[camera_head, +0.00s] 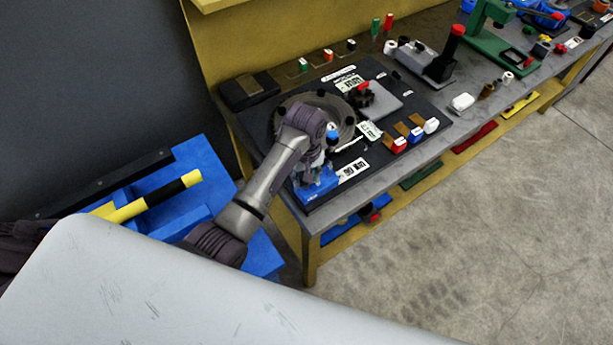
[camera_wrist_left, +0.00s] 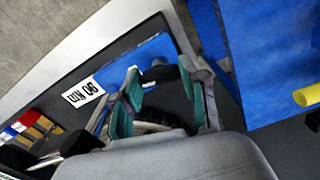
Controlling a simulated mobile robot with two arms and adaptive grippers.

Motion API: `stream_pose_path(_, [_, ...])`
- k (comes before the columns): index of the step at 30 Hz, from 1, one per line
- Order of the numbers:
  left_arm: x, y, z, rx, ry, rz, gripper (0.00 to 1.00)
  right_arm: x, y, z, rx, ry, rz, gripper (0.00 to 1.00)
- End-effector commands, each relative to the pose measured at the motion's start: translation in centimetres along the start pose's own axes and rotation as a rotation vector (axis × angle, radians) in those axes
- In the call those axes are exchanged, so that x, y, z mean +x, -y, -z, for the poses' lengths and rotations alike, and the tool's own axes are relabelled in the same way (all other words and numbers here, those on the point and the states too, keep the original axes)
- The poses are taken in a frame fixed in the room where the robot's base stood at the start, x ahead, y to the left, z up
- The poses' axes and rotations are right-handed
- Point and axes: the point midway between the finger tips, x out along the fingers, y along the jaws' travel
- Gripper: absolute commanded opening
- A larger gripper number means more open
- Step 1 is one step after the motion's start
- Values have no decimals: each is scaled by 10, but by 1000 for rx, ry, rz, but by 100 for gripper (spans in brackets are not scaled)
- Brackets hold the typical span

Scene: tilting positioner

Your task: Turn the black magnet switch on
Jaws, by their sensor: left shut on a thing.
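A blue magnet base (camera_head: 318,188) sits at the near left corner of the black board on the bench, and it fills the middle of the left wrist view (camera_wrist_left: 158,48). The black magnet switch (camera_wrist_left: 160,73) shows as a dark knob on the blue base, between the two fingertips. My left gripper (camera_head: 318,170) reaches down over the base, with teal pads on either side of the knob in the wrist view (camera_wrist_left: 160,69). It is shut on the switch. In the head view the gripper hides the switch. Its exact angle is unclear. My right gripper is not in view.
A round metal plate (camera_head: 347,117) stands close behind my left arm. White labels (camera_head: 353,170) and red, white and blue switches (camera_head: 399,144) lie to the right. A blue cart with a yellow-black cylinder (camera_head: 172,189) is at the left. The floor at right is clear.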

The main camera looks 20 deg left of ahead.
Motion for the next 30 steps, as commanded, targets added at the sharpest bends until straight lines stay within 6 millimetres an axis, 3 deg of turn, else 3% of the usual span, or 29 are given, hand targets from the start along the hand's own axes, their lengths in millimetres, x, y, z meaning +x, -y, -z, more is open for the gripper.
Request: stream_pose_path(30, [0,0,0,960,-2,0,9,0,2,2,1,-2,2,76])
